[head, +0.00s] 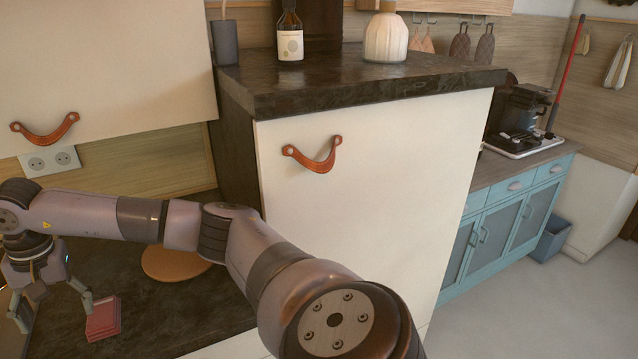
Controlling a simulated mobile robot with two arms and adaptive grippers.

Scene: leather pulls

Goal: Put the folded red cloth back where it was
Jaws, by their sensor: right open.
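The folded red cloth (103,319) lies on the dark countertop (165,315) at the lower left of the head view. My right gripper (56,316) is just left of the cloth, pointing down with its two fingers spread and nothing seen between them. Its right fingertip is close to the cloth's left edge; I cannot tell whether they touch. My right arm crosses the view from the lower right and hides part of the counter. My left gripper is not in view.
A round wooden board (172,265) lies behind my arm. A white cabinet (385,190) with a leather pull (315,160) stands right of the counter, with a dark bottle (290,40) and a pale vase (386,38) on top. Another leather-pull cabinet door (100,65) hangs above.

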